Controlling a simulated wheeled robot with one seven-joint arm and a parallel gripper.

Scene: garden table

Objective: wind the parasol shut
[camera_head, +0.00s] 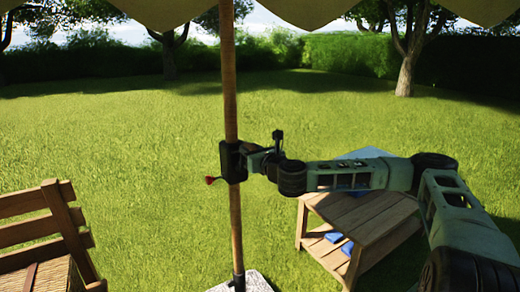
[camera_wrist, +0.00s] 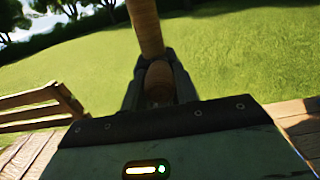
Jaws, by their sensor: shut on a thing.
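The parasol's wooden pole (camera_head: 229,85) stands upright left of centre, under the pale scalloped edge of the canopy (camera_head: 185,8), which is spread across the top. A dark housing (camera_head: 233,163) sits on the pole, and a crank knob (camera_head: 210,180), red, sticks out on its left side. My gripper (camera_head: 246,150) reaches in from the right at housing height. In the wrist view my gripper (camera_wrist: 157,62) has its dark fingers on either side of the tan pole (camera_wrist: 147,25) and appears shut on it. The red knob does not show in the wrist view.
A wooden chair (camera_head: 45,230) stands at the lower left. A slatted wooden table (camera_head: 365,220) with blue items on its lower shelf (camera_head: 333,237) is under my arm at right. The pole foot stands in a pale base (camera_head: 256,283). Open lawn lies behind.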

